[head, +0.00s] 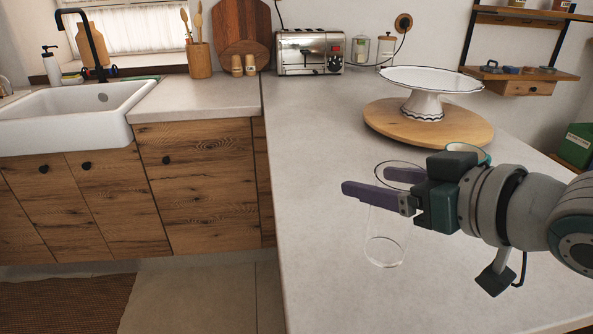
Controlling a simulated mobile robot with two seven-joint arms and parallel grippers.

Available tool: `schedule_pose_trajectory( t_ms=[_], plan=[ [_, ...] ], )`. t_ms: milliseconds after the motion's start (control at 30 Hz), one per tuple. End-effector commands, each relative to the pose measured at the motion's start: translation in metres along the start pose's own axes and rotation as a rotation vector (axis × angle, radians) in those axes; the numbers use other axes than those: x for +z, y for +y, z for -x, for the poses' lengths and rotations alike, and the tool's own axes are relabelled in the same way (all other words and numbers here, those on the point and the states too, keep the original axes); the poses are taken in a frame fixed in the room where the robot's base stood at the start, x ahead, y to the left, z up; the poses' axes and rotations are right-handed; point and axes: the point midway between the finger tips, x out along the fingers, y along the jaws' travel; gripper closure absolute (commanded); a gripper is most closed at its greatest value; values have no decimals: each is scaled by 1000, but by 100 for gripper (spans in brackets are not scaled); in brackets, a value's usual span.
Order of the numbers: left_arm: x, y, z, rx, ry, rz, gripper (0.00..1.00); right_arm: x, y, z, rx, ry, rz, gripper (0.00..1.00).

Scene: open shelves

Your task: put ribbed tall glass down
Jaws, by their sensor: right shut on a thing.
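The ribbed tall glass (384,246) is clear and hard to see against the pale counter (320,220). It is upright, and its round base shows below my right gripper (372,184). The gripper comes in from the right with its purple fingers around the upper part of the glass, shut on it. The near finger hides part of the glass wall. I cannot tell whether the base touches the counter or is slightly above it. My left gripper is not in view.
A white cake stand (431,80) stands on a round wooden board (385,121) behind my right gripper. A light-rimmed item (484,155) is partly hidden behind the gripper. A toaster (309,52) and jars are at the back. The counter left of the glass is clear, up to its left edge.

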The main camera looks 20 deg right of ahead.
Motion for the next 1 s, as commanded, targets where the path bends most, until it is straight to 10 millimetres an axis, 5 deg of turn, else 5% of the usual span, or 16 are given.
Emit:
schedule_pose_trajectory(
  t_ms=[300, 700, 733, 1000],
  plan=[
    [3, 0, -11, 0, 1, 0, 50, 35, 0, -15, 0, 3, 0, 58],
    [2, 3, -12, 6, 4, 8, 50, 40, 0, -17, -1, 4, 0, 58],
    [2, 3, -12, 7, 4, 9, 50, 41, 0, -17, -1, 2, 0, 26],
    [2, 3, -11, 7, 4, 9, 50, 40, 0, -17, -1, 1, 0, 0]
  ],
)
